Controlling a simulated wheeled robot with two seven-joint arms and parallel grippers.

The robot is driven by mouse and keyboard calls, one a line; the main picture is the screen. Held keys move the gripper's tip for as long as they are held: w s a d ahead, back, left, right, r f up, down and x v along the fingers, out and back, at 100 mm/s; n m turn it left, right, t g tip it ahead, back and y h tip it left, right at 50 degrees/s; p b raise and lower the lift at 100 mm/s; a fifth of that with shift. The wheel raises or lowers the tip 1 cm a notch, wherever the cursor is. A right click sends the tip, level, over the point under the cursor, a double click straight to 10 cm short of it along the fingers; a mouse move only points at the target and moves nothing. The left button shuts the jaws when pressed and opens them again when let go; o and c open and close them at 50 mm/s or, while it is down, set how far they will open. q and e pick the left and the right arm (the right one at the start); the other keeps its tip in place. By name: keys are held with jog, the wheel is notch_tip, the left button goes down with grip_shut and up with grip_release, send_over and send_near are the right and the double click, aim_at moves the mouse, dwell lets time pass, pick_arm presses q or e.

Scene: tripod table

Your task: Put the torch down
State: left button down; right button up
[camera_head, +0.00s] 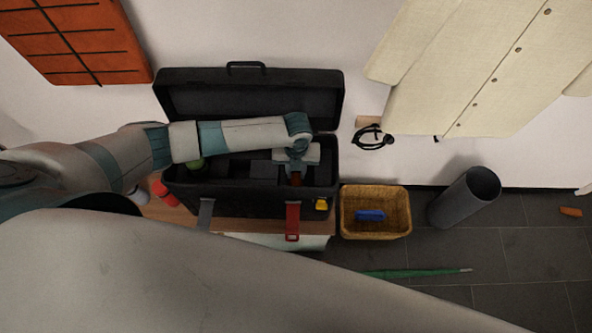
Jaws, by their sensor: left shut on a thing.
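My left gripper (296,172) is over the right part of the open black toolbox (325,188), pointing down into it. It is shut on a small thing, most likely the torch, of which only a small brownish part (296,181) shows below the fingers. The wrist and fingers hide most of it, and I cannot tell whether it touches the toolbox floor. My right gripper is not in view.
The toolbox lid (250,93) stands open behind my arm. A wicker basket (407,215) with a blue object (370,215) stands to the right. A grey bin (455,202) and a green umbrella (410,273) are farther right. Floor tiles between them are clear.

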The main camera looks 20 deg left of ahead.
pick_arm(q)
jog(key=shift+f, duration=0.15)
jog(key=c, duration=1.5)
grip_release()
jog(key=shift+r, duration=0.25)
notch_tip(320, 180, up, 12)
jog(key=shift+f+b, duration=0.1)
jog(key=shift+b, duration=0.9)
